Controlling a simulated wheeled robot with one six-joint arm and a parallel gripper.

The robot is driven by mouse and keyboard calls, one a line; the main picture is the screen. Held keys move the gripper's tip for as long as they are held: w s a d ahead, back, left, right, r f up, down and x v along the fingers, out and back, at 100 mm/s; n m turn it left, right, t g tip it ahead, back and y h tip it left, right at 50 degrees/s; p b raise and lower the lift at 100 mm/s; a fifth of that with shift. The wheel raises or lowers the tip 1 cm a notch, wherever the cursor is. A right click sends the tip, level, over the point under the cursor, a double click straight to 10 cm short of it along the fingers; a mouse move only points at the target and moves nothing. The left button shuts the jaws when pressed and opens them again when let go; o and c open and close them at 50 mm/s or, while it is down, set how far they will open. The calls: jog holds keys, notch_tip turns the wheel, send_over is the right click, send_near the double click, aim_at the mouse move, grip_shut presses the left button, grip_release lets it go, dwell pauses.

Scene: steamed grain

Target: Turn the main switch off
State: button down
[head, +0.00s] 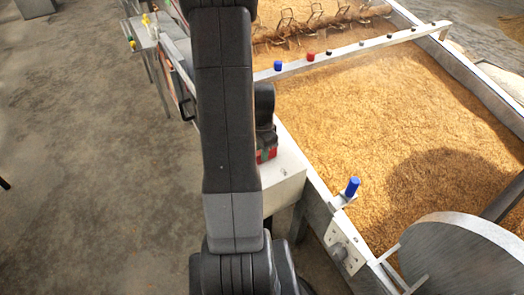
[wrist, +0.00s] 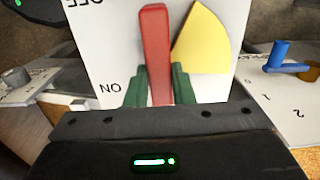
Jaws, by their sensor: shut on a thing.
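The main switch's red lever (wrist: 156,50) stands on a white panel (wrist: 110,45) in the wrist view. My gripper (wrist: 159,85) is shut on the lever, with one green finger on each side of its lower part. The lever runs nearly straight up the picture. The upside-down words OFF and ON are to its left, OFF at the top edge and ON lower down. A yellow sector (wrist: 203,42) is to its right. In the head view my arm hides most of the switch; only a bit of red shows beside the white box (head: 286,178).
A blue knob (wrist: 278,55) stands on a numbered plate at the right in the wrist view. In the head view a large grain bed (head: 400,105) lies to the right, with a metal rail (head: 355,48) across it. Open concrete floor (head: 90,170) lies to the left.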

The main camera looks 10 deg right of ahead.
dwell(0.6)
jog(key=c, duration=1.2)
grip_release()
jog(key=shift+c, duration=0.2)
notch_tip(320, 180, up, 14)
jog(key=p, duration=0.2)
jog(key=shift+f, duration=0.1)
notch_tip(320, 180, down, 14)
jog(key=shift+r+b, duration=0.1)
jog(key=shift+b, duration=0.95)
